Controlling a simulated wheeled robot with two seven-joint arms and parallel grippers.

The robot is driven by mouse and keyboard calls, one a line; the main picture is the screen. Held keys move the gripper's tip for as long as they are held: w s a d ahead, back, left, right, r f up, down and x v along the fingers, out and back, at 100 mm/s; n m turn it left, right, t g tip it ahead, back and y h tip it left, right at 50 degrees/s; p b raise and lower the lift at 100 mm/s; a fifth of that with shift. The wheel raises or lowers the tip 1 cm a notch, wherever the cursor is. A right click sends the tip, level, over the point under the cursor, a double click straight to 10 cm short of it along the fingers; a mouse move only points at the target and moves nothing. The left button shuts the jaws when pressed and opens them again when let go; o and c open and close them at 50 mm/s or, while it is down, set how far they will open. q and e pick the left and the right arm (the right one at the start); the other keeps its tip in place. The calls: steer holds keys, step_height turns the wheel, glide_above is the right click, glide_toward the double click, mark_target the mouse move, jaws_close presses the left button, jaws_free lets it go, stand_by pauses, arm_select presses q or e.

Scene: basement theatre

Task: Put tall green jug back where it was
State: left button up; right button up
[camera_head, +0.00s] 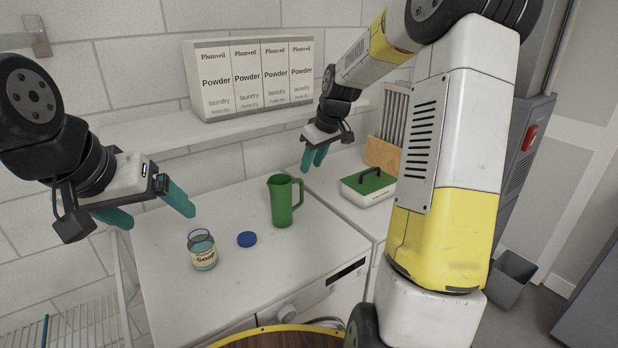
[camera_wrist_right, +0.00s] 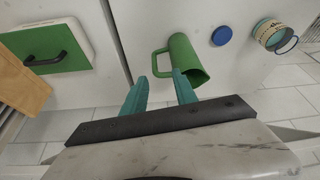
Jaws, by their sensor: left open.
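The tall green jug (camera_head: 283,201) stands upright on the white washing machine top (camera_head: 240,200), its handle to the right. In the right wrist view the jug (camera_wrist_right: 183,56) is just ahead of my fingers, its handle pointing toward the left finger. My right gripper (camera_head: 314,167) is open and empty, above and right of the jug; its parted fingers also show in the wrist view (camera_wrist_right: 160,85). One finger overlaps the jug's edge in that view; I cannot tell whether they touch. My left gripper (camera_head: 155,211) is open and empty, left of the soap jar.
An open soap jar (camera_head: 203,252) and a blue lid (camera_head: 247,239) are near the jug. A box with a green lid (camera_head: 368,184) sits on the neighbouring white top. Powder boxes (camera_head: 247,78) stand on the shelf (camera_head: 160,132). The machine top behind the jar is clear.

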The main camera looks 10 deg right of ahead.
steer(key=s+a+r+m+t, duration=0.1)
steer(key=s+r, duration=0.4)
steer(key=s, duration=0.3)
steer(key=s+a+r+m, duration=0.2)
steer(key=s+r, duration=0.3)
steer(key=s, duration=0.3)
steer(key=s+m+t, duration=0.1)
steer(key=s+m, duration=0.1)
steer(key=s, duration=1.2)
steer(key=shift+a+f+m, duration=0.3)
steer(key=shift+a+m, duration=0.1)
steer(key=shift+a, duration=0.05)
